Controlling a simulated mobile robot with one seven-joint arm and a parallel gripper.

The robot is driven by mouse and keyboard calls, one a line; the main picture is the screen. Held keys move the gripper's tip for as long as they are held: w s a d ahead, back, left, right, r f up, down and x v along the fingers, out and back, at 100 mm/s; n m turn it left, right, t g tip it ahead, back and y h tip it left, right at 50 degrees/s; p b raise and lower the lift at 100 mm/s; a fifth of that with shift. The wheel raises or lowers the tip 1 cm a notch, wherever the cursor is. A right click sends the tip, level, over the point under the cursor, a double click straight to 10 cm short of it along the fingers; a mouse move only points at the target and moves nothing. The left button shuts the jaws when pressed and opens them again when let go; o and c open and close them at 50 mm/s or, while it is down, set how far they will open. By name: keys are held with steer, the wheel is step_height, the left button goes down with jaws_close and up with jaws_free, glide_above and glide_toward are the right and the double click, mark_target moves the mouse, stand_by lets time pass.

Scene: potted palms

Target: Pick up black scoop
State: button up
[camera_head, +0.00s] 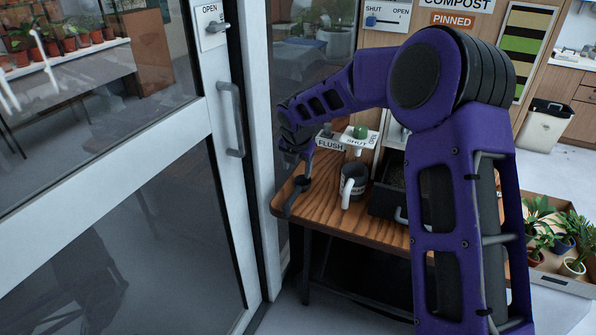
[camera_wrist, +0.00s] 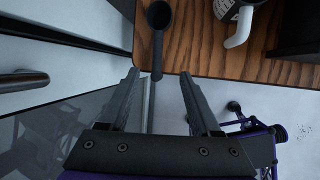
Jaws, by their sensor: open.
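The black scoop (camera_wrist: 158,18) lies at the left edge of the wooden table, its round bowl on the wood. Its handle points toward me and sticks out past the table edge. In the head view the scoop (camera_head: 300,183) shows just below my gripper (camera_head: 297,152). In the wrist view my gripper (camera_wrist: 159,78) is open, and the handle's end lies between the fingertips, in line with them. I cannot tell the height gap between fingers and handle. Nothing is held.
A mug (camera_head: 353,184) with a white handle stands on the wooden table (camera_head: 330,211) right of the scoop. A black bin (camera_head: 384,203) is further right. A glass door (camera_head: 215,130) with a bar handle is close on the left. A crate of potted plants (camera_head: 562,281) stands at right.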

steer(key=b, duration=0.1)
glide_above(295, 195)
steer(key=s, duration=0.1)
steer(key=f, duration=0.9)
steer(key=shift+s+d+f, duration=0.2)
steer(key=shift+f, duration=0.1)
steer(key=x, duration=0.2)
steer(key=s+b+x, duration=0.1)
steer(key=x, duration=0.2)
steer(key=shift+a+f, duration=0.1)
steer(key=shift+f, duration=0.2)
jaws_close()
